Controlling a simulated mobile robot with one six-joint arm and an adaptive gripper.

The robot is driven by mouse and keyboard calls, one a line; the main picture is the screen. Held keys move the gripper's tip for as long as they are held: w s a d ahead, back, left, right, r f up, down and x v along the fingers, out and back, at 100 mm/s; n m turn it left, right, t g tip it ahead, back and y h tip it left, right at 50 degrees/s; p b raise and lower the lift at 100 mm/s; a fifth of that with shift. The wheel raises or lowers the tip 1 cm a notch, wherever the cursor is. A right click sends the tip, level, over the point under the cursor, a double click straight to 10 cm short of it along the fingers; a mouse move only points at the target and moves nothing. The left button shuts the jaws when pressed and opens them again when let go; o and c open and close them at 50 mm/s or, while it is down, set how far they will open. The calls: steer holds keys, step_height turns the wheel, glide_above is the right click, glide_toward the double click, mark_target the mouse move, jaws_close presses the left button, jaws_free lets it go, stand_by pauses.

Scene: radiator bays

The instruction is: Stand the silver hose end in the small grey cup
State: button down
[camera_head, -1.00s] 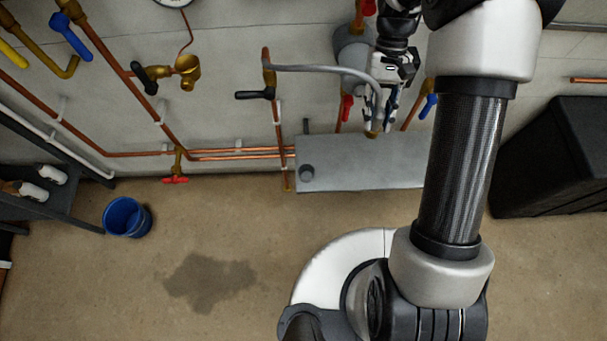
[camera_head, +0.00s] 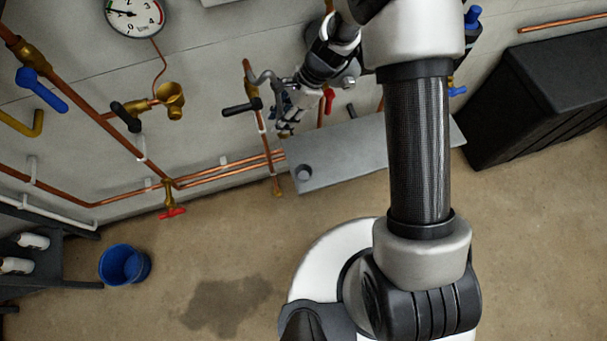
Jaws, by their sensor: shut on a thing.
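A grey hose (camera_head: 266,75) runs in a short, tight curve from the brass valve at the wall to my gripper (camera_head: 286,128). My gripper is shut on the hose near its free end, pointing down. The silver end itself is mostly hidden by the fingers. The small grey cup (camera_head: 304,173) stands on the left end of the grey shelf (camera_head: 370,155). My gripper is above the cup in the picture and slightly to its left, apart from it. I cannot tell its exact height over the shelf.
A valve with a black lever (camera_head: 241,107) and a copper pipe (camera_head: 268,150) are close left of my gripper. A red lever (camera_head: 329,101) is close to its right. A black bin (camera_head: 535,90) stands at right.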

steer(key=s+d+f+m+t, duration=0.2)
steer(key=d+f+m+t, duration=0.35)
steer(key=m, duration=0.35)
steer(key=shift+g+h, duration=0.3)
steer(key=shift+g, duration=0.15)
step_height(320, 180, down, 21)
steer(key=b, duration=0.5)
steer(key=shift+s+d+r, duration=0.1)
steer(key=shift+r, duration=0.1)
steer(key=shift+f+b, duration=0.4)
steer(key=shift+b, duration=0.2)
steer(key=c, duration=1.3)
jaws_free()
steer(key=shift+r, duration=0.1)
